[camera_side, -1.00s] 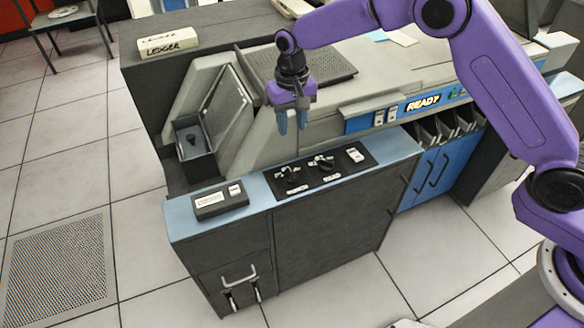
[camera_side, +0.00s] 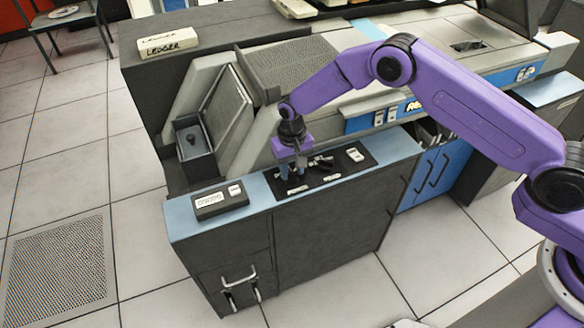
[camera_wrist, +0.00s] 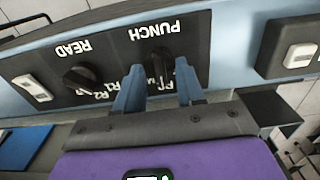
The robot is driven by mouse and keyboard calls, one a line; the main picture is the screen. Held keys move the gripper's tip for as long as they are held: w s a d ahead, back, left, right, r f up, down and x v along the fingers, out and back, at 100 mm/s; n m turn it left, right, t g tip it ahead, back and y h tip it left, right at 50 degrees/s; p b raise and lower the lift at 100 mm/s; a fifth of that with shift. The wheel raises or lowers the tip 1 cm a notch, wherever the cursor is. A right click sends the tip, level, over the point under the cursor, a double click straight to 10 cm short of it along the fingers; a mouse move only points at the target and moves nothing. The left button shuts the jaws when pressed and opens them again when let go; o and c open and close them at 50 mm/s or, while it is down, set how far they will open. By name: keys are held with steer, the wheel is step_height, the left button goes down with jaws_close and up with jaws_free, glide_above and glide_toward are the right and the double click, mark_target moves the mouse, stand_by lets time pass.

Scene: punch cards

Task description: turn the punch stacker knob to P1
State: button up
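The black control panel (camera_side: 345,174) lies on the blue cabinet top; in the wrist view it appears upside down. The punch stacker knob (camera_wrist: 157,56) is a dark knob beside the PUNCH label, partly hidden by my fingers. My gripper (camera_side: 292,171) points down over the left part of the panel. In the wrist view my gripper (camera_wrist: 159,72) is open, with one blue finger at each side of the punch knob. I cannot tell whether they touch it. P and R position labels show between and beside the fingers. The knob's pointed position cannot be read.
The READ knob (camera_wrist: 82,77) is close beside the left finger in the wrist view. A white rocker switch (camera_side: 355,155) is at the panel's right end. A grey box with a switch (camera_side: 220,201) stands left of the panel. A sloped hopper (camera_side: 225,100) rises behind.

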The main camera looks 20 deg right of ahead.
steer(key=shift+f, duration=0.15)
jaws_close()
steer(key=shift+n, duration=0.4)
steer(key=n, duration=0.3)
steer(key=shift+n, duration=2.5)
